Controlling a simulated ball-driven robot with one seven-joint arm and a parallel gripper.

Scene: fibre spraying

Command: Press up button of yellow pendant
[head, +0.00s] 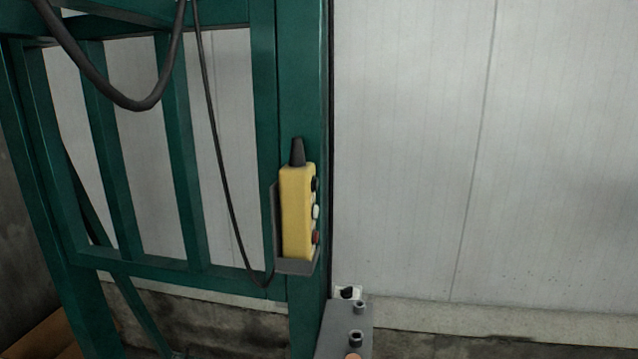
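The yellow pendant (297,212) hangs upright in a dark grey holder (294,267) on a green upright post, near the middle of the head view. A black cable gland (297,152) tops it. Its buttons face right and show only edge-on: a black one (314,184) at the top, a pale one (315,212) in the middle and a red one (316,238) at the bottom. Any markings on them are too small to read.
The green steel frame (181,150) fills the left side. A thick black hose (130,105) loops at the upper left, and a thin cable (222,165) hangs left of the pendant. A grey object with knobs (345,325) stands below. A pale panel wall (480,150) lies behind.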

